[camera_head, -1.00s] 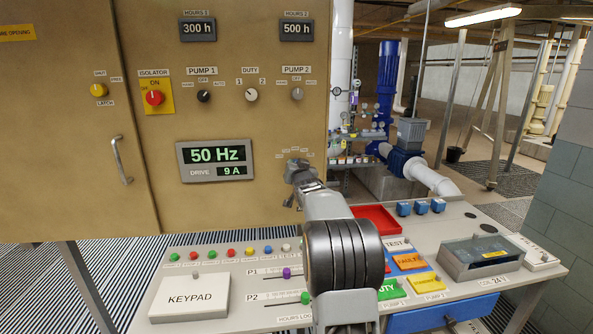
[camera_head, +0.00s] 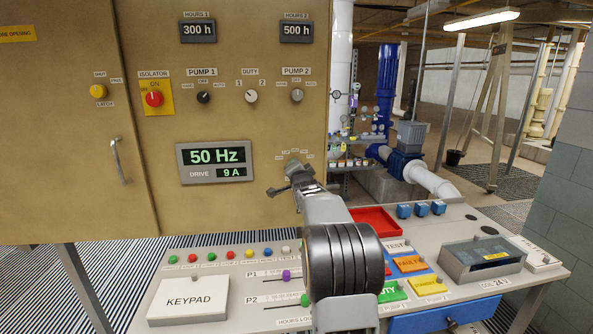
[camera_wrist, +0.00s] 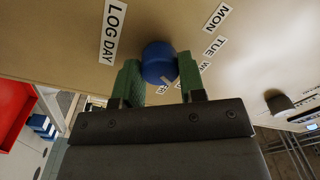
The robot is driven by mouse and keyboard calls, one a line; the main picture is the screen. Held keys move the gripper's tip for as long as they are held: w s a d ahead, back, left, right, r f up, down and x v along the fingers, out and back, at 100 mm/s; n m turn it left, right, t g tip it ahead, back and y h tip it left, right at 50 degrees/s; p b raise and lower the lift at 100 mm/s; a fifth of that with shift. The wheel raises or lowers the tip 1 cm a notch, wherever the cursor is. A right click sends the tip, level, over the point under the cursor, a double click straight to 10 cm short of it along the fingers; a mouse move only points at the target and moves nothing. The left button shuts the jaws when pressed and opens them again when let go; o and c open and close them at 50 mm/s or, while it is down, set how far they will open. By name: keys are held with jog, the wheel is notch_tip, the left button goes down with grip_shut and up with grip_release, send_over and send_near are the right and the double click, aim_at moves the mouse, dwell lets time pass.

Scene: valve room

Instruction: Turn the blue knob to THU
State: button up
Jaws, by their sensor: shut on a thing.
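The blue knob (camera_wrist: 158,60) sits on the tan panel in the wrist view, with a pale pointer line on its lower right side. Day labels ring it: MON (camera_wrist: 215,18) and TUE (camera_wrist: 213,47) read clearly, while the lower ones are partly hidden by a finger. I cannot read THU. My gripper (camera_wrist: 159,66) is shut on the knob, one green finger on each side. In the head view my gripper (camera_head: 294,176) is at the panel below PUMP 2 and largely hides the knob.
A LOG DAY label (camera_wrist: 113,32) is beside the knob. A dark knob (camera_wrist: 279,103) stands out from the panel nearby. The desk below carries a KEYPAD (camera_head: 189,298), sliders, coloured buttons and a red tray (camera_head: 374,221).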

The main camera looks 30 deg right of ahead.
jog(key=shift+r, duration=0.1)
dwell(0.5)
jog(key=o, duration=0.9)
jog(key=shift+s, duration=0.1)
jog(key=b+v, duration=0.4)
jog(key=v, duration=0.9)
jog(key=shift+s+a, duration=0.2)
jog(key=shift+s, duration=0.1)
